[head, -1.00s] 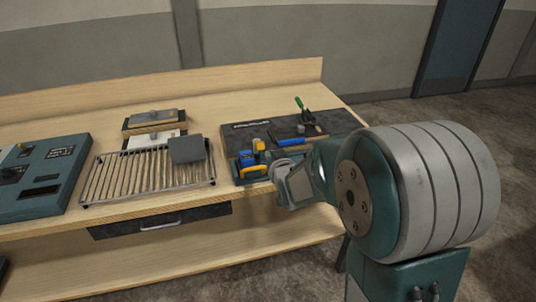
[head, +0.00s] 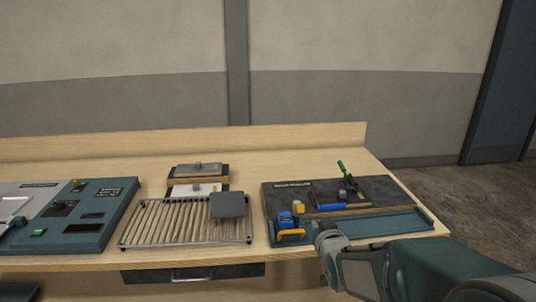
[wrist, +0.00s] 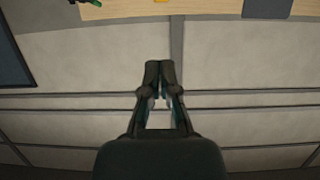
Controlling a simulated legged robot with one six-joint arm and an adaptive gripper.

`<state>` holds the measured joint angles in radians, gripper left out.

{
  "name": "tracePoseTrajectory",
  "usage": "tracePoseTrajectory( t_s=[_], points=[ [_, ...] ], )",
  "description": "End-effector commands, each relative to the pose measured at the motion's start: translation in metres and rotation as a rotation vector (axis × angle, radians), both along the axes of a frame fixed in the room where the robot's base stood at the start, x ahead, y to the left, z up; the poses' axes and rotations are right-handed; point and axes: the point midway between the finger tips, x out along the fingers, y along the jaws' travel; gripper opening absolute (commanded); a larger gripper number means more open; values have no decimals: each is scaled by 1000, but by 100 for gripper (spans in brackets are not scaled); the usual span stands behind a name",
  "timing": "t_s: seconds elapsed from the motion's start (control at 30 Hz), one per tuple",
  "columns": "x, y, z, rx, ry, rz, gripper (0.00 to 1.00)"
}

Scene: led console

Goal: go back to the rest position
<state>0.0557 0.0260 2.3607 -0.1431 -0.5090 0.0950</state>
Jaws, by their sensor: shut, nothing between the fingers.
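My gripper shows in the wrist view (wrist: 160,68) with its two fingertips together and nothing between them. Behind it in that view is the grey wall, with a strip of the wooden bench at the top edge. In the head view my arm comes in from the lower right, and its grey wrist part is in front of the bench's front edge, by the teal tray (head: 385,226). The fingertips cannot be made out in the head view.
The wooden bench (head: 90,262) holds a teal console (head: 95,235) at left, a slatted rack (head: 165,222) with a dark grey plate (head: 228,205), and a dark mat (head: 385,190) with a green-handled tool (head: 345,173), a blue-handled tool (head: 335,207) and blue and yellow items (head: 287,220).

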Motion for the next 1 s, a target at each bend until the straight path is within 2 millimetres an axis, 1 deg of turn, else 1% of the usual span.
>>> tracePoseTrajectory(
  t_s=[0.03, 0.1, 0.17, 0.27, 0.3, 0.37, 0.4, 0.47, 0.6, 0.7, 0.8, 0.83, 0.9, 1.0],
  points=[
    [-11, 0, 9, -5, 29, -7, 0],
    [-29, 0, 15, -13, 98, -18, 0],
    [-46, 0, 20, -15, 157, -29, 0],
    [-78, 0, 25, -19, 257, -42, 0],
    [-92, 1, 27, -19, 297, -44, 0],
    [-113, 2, 29, -19, 358, -48, 0],
    [-128, 3, 30, -18, 399, -49, 0],
    [-151, 4, 31, -16, 461, -50, 0],
    [-207, 9, 32, -9, 601, -42, 0],
    [-240, 12, 31, -4, 684, -34, 0],
    [-262, 14, 30, -2, 739, -26, 0],
    [-266, 14, 29, -2, 750, -24, 0],
    [-272, 15, 28, -1, 766, -22, 0],
    [-273, 15, 28, -1, 771, -21, 0]
  ],
)
